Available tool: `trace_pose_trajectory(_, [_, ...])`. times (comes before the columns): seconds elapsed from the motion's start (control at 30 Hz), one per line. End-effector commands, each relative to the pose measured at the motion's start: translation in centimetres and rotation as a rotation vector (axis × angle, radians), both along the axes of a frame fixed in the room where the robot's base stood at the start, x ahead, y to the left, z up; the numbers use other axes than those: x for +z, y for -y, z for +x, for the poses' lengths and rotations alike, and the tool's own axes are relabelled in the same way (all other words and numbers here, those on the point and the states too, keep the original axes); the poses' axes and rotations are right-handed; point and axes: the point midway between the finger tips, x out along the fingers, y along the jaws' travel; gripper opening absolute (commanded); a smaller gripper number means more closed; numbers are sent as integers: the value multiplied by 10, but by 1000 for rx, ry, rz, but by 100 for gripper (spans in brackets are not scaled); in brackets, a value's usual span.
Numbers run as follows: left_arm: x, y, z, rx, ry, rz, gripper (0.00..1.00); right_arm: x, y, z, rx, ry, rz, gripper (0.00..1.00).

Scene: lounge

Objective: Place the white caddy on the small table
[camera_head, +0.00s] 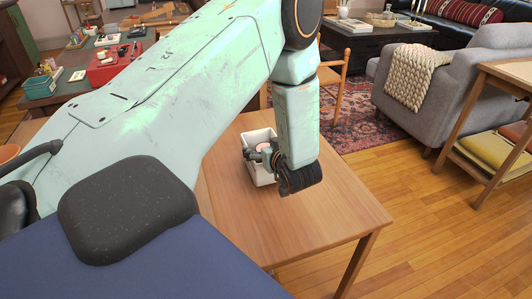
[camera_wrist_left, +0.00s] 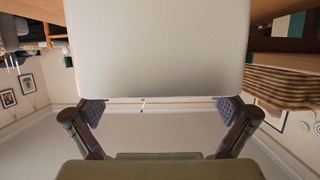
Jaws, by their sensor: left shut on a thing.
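The white caddy (camera_head: 263,177) is over the small wooden table (camera_head: 310,225) in the head view, toward its back left part. It looks upright, with something pinkish showing inside it. I cannot tell whether its base touches the tabletop. My left gripper (camera_head: 262,155) is shut on the caddy, and my wrist hides part of it. In the left wrist view the caddy's pale wall (camera_wrist_left: 160,50) fills the top middle, with the fingers of my left gripper (camera_wrist_left: 159,108) at either side of its edge. My right gripper is not in view.
The tabletop's front and right are bare. A grey armchair (camera_head: 450,85) with a knitted throw and a wooden shelf stand (camera_head: 480,130) stand to the right. A wooden chair (camera_head: 336,85) is behind the table. A cluttered desk with a red box (camera_head: 108,65) is at back left.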

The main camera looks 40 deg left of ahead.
Motion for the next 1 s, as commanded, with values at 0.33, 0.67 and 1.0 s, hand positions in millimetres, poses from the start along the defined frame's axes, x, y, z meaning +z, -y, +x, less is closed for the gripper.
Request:
trace_pose_trajectory(0.33, [-12, 0, 1, -1, 2, 1, 35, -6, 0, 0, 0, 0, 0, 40])
trace_pose_trajectory(0.67, [-16, 0, 0, -1, 0, 0, 100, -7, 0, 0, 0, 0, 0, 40])
trace_pose_trajectory(1.0, [-10, 3, -1, -3, -1, 1, 100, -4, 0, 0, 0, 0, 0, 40])
